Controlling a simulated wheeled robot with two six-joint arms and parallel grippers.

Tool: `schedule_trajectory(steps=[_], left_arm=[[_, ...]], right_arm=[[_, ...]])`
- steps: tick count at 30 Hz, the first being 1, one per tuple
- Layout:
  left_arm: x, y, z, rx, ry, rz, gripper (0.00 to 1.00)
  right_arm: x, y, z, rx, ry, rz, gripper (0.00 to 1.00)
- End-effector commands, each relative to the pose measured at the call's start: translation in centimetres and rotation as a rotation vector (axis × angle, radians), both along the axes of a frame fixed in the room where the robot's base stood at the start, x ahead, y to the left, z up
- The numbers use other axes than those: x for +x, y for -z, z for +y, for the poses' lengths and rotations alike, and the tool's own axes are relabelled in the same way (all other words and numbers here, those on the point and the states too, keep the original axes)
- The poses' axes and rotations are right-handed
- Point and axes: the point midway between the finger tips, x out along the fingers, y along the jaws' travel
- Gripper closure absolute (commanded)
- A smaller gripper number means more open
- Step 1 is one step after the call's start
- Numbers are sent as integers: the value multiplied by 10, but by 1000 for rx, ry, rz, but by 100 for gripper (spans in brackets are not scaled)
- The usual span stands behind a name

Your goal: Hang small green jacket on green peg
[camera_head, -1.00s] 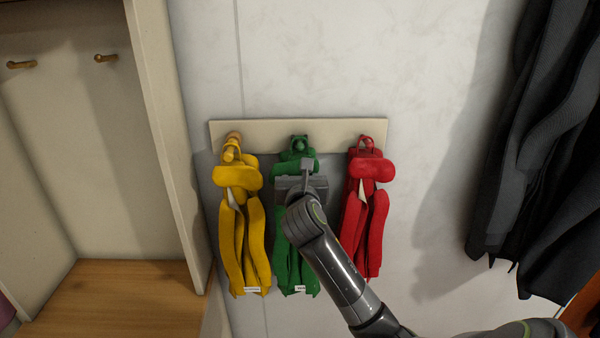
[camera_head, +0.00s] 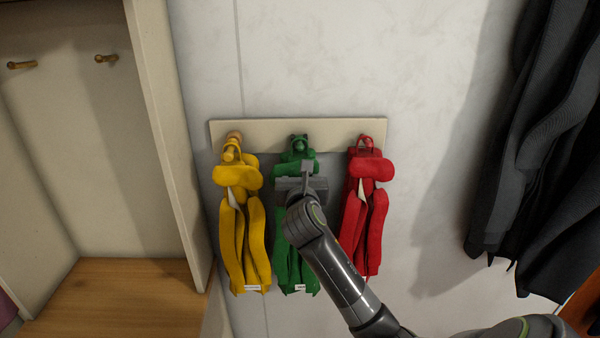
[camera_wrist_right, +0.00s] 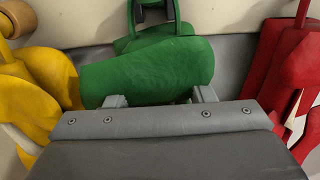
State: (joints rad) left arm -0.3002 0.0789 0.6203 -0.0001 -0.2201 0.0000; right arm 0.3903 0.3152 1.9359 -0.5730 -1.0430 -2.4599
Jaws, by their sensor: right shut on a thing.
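The small green jacket (camera_head: 295,262) hangs at the middle of the peg board, between a yellow and a red jacket. Its loop is at the green peg (camera_head: 299,143); I cannot tell exactly how the loop sits on it. My right gripper (camera_head: 303,180) is in front of the jacket's upper part, shut on it. In the right wrist view the green collar (camera_wrist_right: 150,70) lies at the two fingertips (camera_wrist_right: 160,98). The gripper hides part of the jacket's chest. My left gripper is not in view.
The yellow jacket (camera_head: 237,177) and red jacket (camera_head: 370,171) hang close on either side, on the same cream board (camera_head: 265,132). A wooden bench (camera_head: 115,300) is at left. Dark coats (camera_head: 535,160) hang at right. The wall between is clear.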

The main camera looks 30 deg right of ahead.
Motion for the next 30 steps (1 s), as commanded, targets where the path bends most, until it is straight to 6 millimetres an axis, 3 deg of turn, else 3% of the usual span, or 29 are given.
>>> schedule_trajectory(steps=[13,14,19,30], left_arm=[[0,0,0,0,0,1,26],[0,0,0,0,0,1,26],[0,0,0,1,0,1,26],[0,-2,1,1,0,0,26]], right_arm=[[0,-1,0,0,-1,-2,85],[0,-1,0,0,-1,-2,50],[0,-1,0,-1,-1,-2,28],[0,0,-1,0,1,2,26]])
